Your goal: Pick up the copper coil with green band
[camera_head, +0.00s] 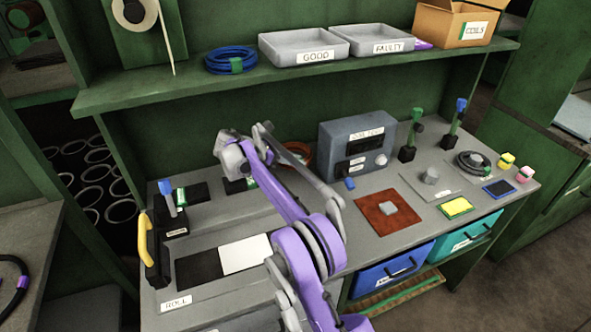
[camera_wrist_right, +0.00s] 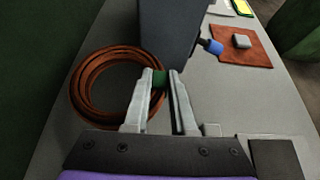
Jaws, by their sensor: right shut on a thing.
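The copper coil (camera_wrist_right: 88,108) lies flat on the grey bench, to the left in the right wrist view. Its green band (camera_wrist_right: 160,78) sits between the two fingertips of my right gripper (camera_wrist_right: 160,84), which is shut on it. In the head view the copper coil (camera_head: 299,150) shows partly behind my purple right arm, left of the grey tester box. My right fingertips are hard to make out there. My left gripper is not in view.
The grey tester box (camera_head: 357,143), with a blue knob, stands close to the coil. A rust-red mat (camera_head: 388,212) with a grey block lies in front of it. A shelf above holds a blue coil (camera_head: 231,60), two grey trays and a cardboard box (camera_head: 458,22).

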